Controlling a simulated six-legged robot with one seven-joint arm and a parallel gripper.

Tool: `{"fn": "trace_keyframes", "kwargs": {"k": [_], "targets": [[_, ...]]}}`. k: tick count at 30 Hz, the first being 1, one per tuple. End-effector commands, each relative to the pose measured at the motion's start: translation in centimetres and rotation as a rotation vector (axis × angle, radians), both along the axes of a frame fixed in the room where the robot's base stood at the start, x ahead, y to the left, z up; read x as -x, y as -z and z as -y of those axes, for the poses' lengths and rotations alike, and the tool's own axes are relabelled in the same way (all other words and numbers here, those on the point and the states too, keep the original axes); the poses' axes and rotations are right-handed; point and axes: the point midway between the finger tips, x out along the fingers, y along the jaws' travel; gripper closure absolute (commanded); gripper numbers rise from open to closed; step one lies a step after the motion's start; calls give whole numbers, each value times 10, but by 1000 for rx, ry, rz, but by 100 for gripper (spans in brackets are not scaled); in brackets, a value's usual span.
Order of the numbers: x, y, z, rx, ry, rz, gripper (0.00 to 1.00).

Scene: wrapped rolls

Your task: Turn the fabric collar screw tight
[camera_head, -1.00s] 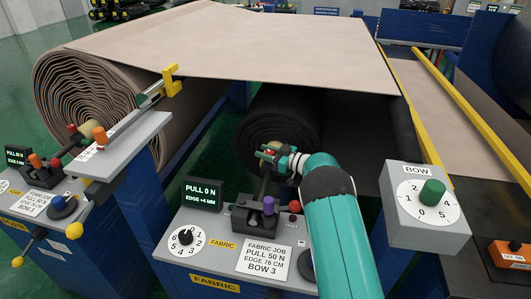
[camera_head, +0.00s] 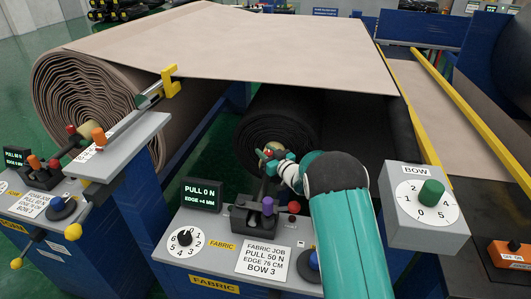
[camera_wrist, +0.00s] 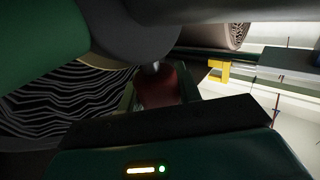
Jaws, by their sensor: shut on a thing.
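The fabric collar screw has a small red head, seen in the wrist view (camera_wrist: 158,88) between the two fingers of my gripper. In the head view my gripper (camera_head: 268,157) is shut on it at the near end of the dark roll (camera_head: 262,125). A tan collar (camera_head: 277,147) shows just behind the fingers. The fingers hide most of the screw in the head view, so its turn angle cannot be read.
Below stands the fabric station with a display (camera_head: 202,195) reading PULL 0 N, a dial (camera_head: 185,238), a purple-topped lever (camera_head: 267,206) and a job card (camera_head: 264,260). The BOW box (camera_head: 428,210) stands close right of my arm.

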Motion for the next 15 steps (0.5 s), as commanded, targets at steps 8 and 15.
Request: {"fn": "trace_keyframes", "kwargs": {"k": [8,15], "targets": [[-1,0,2,0,73,0,89],[-1,0,3,2,79,1,89]]}}
